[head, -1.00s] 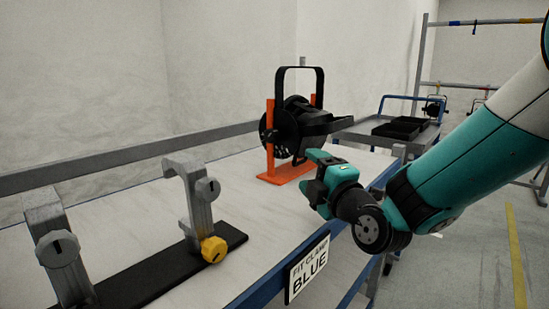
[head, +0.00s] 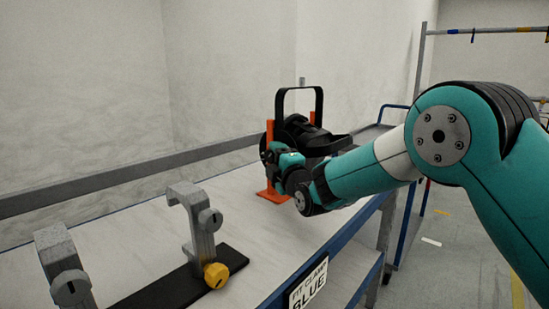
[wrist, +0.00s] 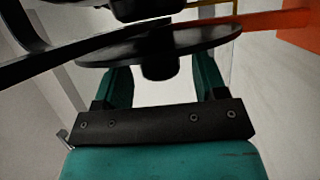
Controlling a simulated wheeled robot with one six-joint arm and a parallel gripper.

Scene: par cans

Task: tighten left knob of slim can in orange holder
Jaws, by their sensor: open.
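The slim black can (head: 300,128) with its black yoke (head: 299,90) stands in the orange holder (head: 269,193) on the bench. My gripper (head: 273,156) is at the can's near left side and hides part of the can and holder. In the wrist view a black round disc (wrist: 190,41) on the can's side lies across the top of my fingers. A short black knob (wrist: 160,68) sticks out from it toward my palm. My gripper (wrist: 162,80) is open, with one finger on each side of the knob and a visible gap to both. The knob is hidden in the head view.
Grey clamps (head: 200,225) stand on a black bar on the bench at left, one with a yellow knob (head: 216,275). A sign (head: 308,287) hangs on the bench's blue front edge. The bench between the clamps and holder is clear.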

